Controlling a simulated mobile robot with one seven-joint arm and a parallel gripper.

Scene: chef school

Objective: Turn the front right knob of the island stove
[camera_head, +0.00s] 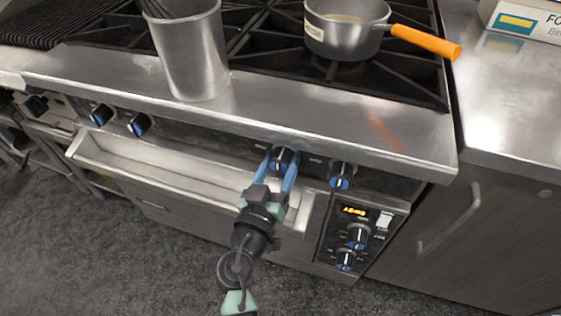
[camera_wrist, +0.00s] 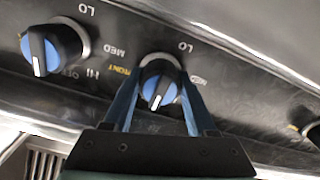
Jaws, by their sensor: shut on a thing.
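The island stove (camera_head: 250,100) has black knobs with blue faces along its front panel. My gripper (camera_head: 282,168) is shut on one knob (camera_head: 283,153), the second from the right in that row. In the wrist view, the blue fingers of my gripper (camera_wrist: 157,95) lie on either side of this knob (camera_wrist: 158,82). Its white pointer line is close to upright in that view. The rightmost knob (camera_head: 342,175) of the row is free beside it; the wrist view shows a free knob (camera_wrist: 50,48) to the left of the held one.
A saucepan (camera_head: 345,38) with an orange handle stands on the burners. A metal canister (camera_head: 192,60) stands at the stove's front ledge. A counter (camera_head: 510,110) adjoins on the right.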

